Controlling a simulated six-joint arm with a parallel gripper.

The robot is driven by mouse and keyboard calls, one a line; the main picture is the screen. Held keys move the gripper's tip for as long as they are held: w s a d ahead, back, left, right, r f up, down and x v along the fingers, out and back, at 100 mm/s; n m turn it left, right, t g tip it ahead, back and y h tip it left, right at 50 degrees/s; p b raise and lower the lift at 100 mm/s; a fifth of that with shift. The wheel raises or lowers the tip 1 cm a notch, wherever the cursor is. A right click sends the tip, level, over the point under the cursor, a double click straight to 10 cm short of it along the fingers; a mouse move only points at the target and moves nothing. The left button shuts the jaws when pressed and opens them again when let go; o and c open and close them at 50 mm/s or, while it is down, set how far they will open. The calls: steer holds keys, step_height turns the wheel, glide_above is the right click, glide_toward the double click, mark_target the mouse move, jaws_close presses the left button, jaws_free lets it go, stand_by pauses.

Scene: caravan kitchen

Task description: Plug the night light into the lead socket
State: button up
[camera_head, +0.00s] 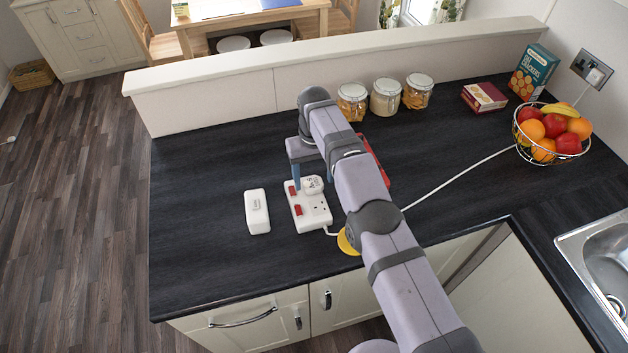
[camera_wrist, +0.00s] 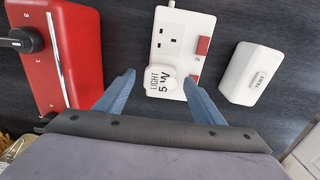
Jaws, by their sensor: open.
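The lead socket (camera_head: 312,212) is a white two-gang block with red switches on the black worktop; it also shows in the wrist view (camera_wrist: 188,30). The night light (camera_wrist: 160,80) is a round white plug-in piece marked "LIGHT 5W". It sits over the lead's far outlet in the head view (camera_head: 313,184); whether it is fully seated I cannot tell. The other outlet is empty. My gripper (camera_wrist: 159,73) is open, one blue finger on either side of the night light, with visible gaps. In the head view my gripper (camera_head: 306,184) is partly hidden by my arm.
A white box (camera_head: 257,211) stands left of the lead socket. A red appliance with a black knob (camera_wrist: 68,60) is on the other side, mostly behind my arm in the head view. Jars (camera_head: 385,97) and a fruit basket (camera_head: 552,133) stand farther back. The worktop's left side is clear.

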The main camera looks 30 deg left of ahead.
steer(key=shift+r+p, duration=2.35)
steer(key=shift+r, duration=0.4)
steer(key=shift+w+d+r, duration=0.1)
steer(key=shift+w+d, duration=0.15)
steer(key=shift+d, duration=0.05)
steer(key=w+d+r, duration=0.1)
steer(key=d, duration=0.3)
steer(key=w+d+r+m+b, duration=0.1)
steer(key=w+d+r, duration=0.1)
steer(key=d, duration=0.2)
steer(key=w+d+r+m+b, duration=0.1)
steer(key=w+d, duration=0.1)
steer(key=d, duration=0.2)
steer(key=shift+r, duration=0.25)
steer(key=s+d+m+b, duration=0.25)
steer(key=s+d, duration=0.35)
steer(key=d, duration=0.7)
steer(key=s+d+m+b, duration=0.1)
steer(key=s+d+m, duration=0.2)
steer(key=s+d, duration=0.65)
steer(key=s+d+f+m+b, duration=0.1)
steer(key=s+d+f, duration=0.4)
steer(key=s+d, duration=0.3)
steer(key=shift+s+d+f, duration=0.15)
steer(key=shift+s+d, duration=0.25)
steer(key=shift+s, duration=0.4)
